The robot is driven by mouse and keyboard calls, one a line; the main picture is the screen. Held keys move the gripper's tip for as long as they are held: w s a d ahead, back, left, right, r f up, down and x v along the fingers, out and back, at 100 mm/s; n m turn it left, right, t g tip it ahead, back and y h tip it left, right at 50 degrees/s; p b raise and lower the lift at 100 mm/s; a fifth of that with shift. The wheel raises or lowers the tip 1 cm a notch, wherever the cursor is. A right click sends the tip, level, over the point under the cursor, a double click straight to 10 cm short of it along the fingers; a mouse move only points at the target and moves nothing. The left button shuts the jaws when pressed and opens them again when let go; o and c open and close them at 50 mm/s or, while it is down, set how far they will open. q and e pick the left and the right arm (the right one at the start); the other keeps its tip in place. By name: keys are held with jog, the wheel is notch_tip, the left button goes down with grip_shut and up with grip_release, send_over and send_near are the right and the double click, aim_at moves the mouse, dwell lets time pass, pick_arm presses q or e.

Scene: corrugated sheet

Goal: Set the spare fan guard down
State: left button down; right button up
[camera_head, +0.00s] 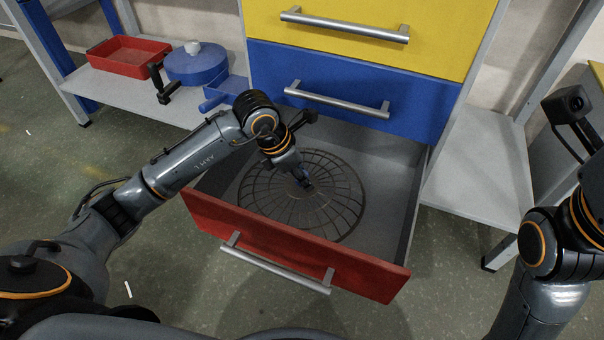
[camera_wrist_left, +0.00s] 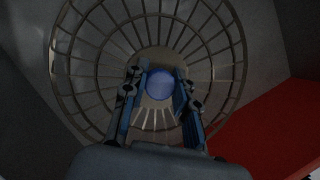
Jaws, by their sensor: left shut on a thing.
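The spare fan guard (camera_head: 330,205), a round dark wire grille, is inside the open red-fronted drawer (camera_head: 290,245). It lies roughly flat; I cannot tell whether it touches the drawer floor. My left gripper (camera_head: 306,185) reaches down to its middle and is shut on it. In the left wrist view the guard (camera_wrist_left: 205,25) spreads around the two fingers of my left gripper (camera_wrist_left: 158,85). A round blue hub (camera_wrist_left: 159,84) shows between the fingertips. My right arm shows at the right edge, but its gripper is out of view.
A closed blue drawer (camera_head: 420,115) and a closed yellow drawer (camera_head: 440,30) are above the open one. A red tray (camera_head: 130,56) and a blue pot (camera_head: 195,66) stand on the left shelf. The grey right shelf (camera_head: 475,175) is clear where visible.

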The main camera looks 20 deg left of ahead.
pick_arm(q)
jog(key=shift+f, duration=0.2)
jog(key=c, duration=1)
grip_release()
jog(key=shift+c, duration=0.2)
